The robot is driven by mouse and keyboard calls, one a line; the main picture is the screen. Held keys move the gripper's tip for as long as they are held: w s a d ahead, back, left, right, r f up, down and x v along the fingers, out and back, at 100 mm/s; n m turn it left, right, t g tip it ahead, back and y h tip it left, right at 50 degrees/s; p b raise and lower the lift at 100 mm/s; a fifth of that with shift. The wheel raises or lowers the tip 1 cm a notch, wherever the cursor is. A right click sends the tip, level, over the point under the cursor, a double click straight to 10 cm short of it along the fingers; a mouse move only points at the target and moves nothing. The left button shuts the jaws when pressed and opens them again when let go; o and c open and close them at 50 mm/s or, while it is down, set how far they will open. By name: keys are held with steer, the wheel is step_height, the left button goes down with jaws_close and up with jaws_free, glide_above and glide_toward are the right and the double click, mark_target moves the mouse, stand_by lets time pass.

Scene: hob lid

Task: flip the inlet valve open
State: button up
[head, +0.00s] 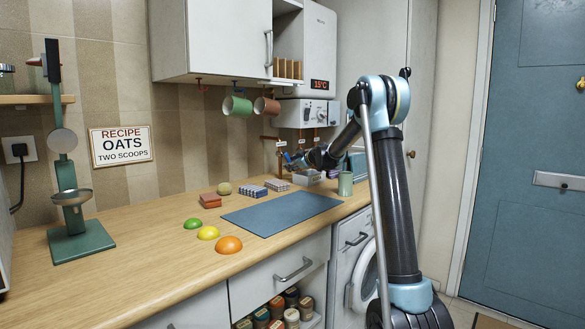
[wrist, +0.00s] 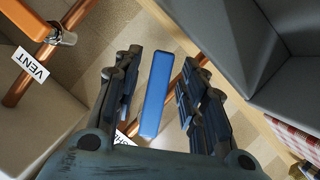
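A blue lever (wrist: 155,95) lies between the two fingers of my gripper (wrist: 161,72) in the wrist view. The fingers are open, with a visible gap on each side of the lever. A copper pipe (wrist: 203,62) runs behind the lever. A white label (wrist: 124,139) beside it is mostly hidden by my gripper, so I cannot read it fully. In the head view my gripper (head: 291,160) is at the pipes below the white boiler (head: 306,112); the lever is too small there to tell its angle clearly.
An orange lever (wrist: 25,20) with a VENT label (wrist: 31,63) is on another pipe to the left. A grey angular object (wrist: 275,50) is close on the right.

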jaws_close()
steer(key=shift+s+a+f+m, duration=0.1)
steer(key=shift+s+f+m, duration=0.05)
steer(key=shift+m, duration=0.35)
jaws_free()
steer(key=v, duration=1.2)
